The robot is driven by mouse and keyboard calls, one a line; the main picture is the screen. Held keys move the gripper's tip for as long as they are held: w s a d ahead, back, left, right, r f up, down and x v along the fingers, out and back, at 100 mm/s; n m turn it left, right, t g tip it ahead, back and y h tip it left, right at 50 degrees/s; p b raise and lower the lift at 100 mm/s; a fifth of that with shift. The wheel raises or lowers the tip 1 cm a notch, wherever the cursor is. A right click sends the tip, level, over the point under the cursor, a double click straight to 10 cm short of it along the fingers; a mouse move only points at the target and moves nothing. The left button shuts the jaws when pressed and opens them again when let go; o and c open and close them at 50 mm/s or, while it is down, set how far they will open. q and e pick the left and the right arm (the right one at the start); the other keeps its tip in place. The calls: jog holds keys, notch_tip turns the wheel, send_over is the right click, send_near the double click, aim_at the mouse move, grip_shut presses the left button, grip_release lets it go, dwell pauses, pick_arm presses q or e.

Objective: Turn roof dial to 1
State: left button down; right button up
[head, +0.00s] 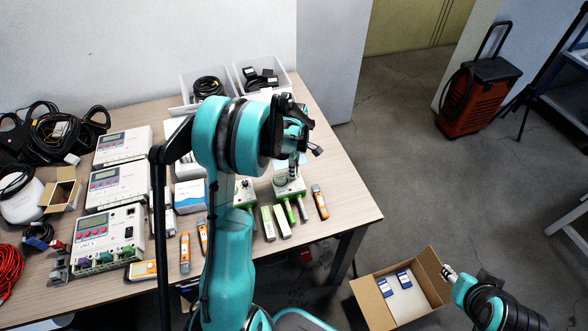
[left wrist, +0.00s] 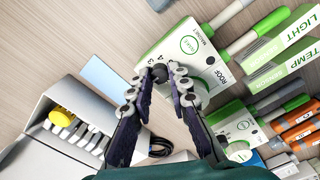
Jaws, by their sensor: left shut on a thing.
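The roof sensor is a white and green box (left wrist: 205,50) with a "ROOF" label in the left wrist view; in the head view it is the green-edged box (head: 289,187) near the table's right side. My left gripper (head: 296,158) points down over it.
A second green and white sensor box (left wrist: 238,129) sits close beside it. Labelled sticks and orange handheld meters (head: 320,202) lie near. White display units (head: 117,187) stand on the left. An open cardboard box (head: 437,260) is on the floor at right.

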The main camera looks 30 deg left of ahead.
pick_arm(q)
jog(key=shift+n, duration=0.4)
jog(key=c, duration=1.4)
grip_release()
notch_tip(320, 180, up, 12)
jog(key=shift+s, duration=0.15)
